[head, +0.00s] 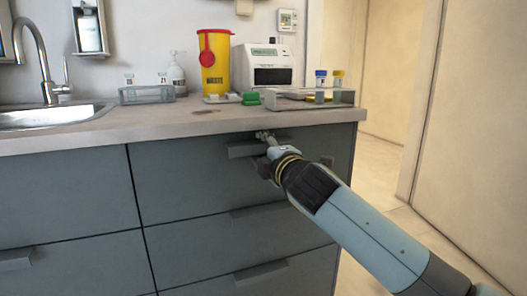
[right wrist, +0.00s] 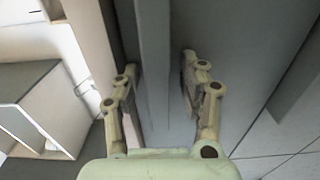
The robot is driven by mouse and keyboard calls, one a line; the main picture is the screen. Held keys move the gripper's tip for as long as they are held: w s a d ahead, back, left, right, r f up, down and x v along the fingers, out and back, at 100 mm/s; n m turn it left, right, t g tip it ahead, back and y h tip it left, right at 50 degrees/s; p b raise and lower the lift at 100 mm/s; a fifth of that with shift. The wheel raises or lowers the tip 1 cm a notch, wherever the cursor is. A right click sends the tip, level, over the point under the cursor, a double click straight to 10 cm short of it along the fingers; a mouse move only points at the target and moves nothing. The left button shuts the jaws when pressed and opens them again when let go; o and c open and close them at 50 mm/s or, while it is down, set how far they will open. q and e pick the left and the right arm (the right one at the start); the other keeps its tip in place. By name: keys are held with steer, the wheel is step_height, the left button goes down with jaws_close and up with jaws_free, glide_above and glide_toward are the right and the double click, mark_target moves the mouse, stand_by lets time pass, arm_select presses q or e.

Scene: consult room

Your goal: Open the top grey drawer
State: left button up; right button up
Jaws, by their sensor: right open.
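The top grey drawer (head: 190,175) is in the right-hand cabinet column, just under the countertop, and its front looks flush and shut. Its grey bar handle (head: 243,149) runs along the upper part of the front. My right gripper (head: 266,138) is at the right part of this handle, partly hiding it. In the right wrist view the fingers of my right gripper (right wrist: 160,68) are apart, with the long grey handle (right wrist: 152,85) running between them. Whether the fingers touch it I cannot tell. My left gripper is not in view.
The wooden countertop (head: 180,122) overhangs the drawer. On it stand a yellow sharps bin (head: 214,65), a white device (head: 268,66) and a tray with vials (head: 315,98). A sink (head: 50,115) is at left. Lower drawers (head: 240,245) lie below. Open floor shows at right.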

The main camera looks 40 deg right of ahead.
jaws_close()
steer(key=shift+f, duration=0.1)
